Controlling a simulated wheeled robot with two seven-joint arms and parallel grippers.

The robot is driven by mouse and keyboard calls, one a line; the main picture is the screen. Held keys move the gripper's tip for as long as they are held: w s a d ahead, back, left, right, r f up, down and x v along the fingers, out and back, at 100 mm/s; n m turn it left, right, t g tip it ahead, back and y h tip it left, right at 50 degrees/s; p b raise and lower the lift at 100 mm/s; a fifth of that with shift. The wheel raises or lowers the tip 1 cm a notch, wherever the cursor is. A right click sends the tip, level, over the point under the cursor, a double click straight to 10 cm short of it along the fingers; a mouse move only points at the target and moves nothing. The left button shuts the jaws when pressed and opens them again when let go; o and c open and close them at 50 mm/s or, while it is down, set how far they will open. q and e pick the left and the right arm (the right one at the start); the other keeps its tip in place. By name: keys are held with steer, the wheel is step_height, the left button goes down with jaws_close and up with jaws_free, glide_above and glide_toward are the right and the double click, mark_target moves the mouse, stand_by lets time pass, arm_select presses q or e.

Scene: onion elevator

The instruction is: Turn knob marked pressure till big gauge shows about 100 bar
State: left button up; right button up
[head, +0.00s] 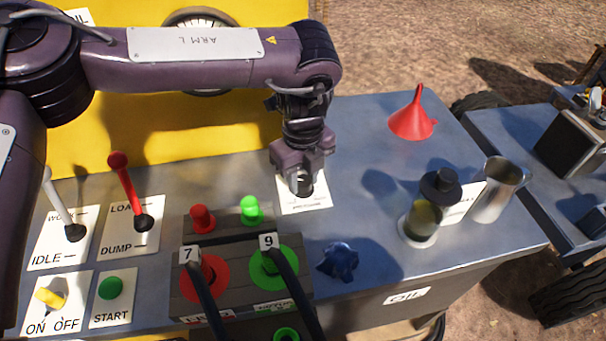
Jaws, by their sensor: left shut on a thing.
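My left gripper (303,178) points down over a white label plate (312,206) on the grey console. It is shut on a small dark knob (304,190), which is mostly hidden between the fingers. The lettering on the plate is small and partly covered, so I can barely read it. The big round gauge (197,14) is on the yellow panel at the top. My left arm crosses in front of it, so only its upper and lower rim show and its needle cannot be read. My right gripper is out of the picture.
Red (123,175) and white (59,195) levers stand at the left. A block with numbered hoses (240,285) is in front, beside a dark blue knob (338,261). A red funnel (414,117), an oil filler (425,215) and a metal jug (499,190) stand right.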

mark_target(303, 180)
arm_select(q)
steer(key=o, duration=0.7)
steer(key=shift+c, duration=0.2)
steer(key=o, duration=0.3)
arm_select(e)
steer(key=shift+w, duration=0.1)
arm_select(q)
steer(key=shift+r, duration=0.1)
step_height(303, 180, up, 7)
steer(key=shift+r, duration=0.35)
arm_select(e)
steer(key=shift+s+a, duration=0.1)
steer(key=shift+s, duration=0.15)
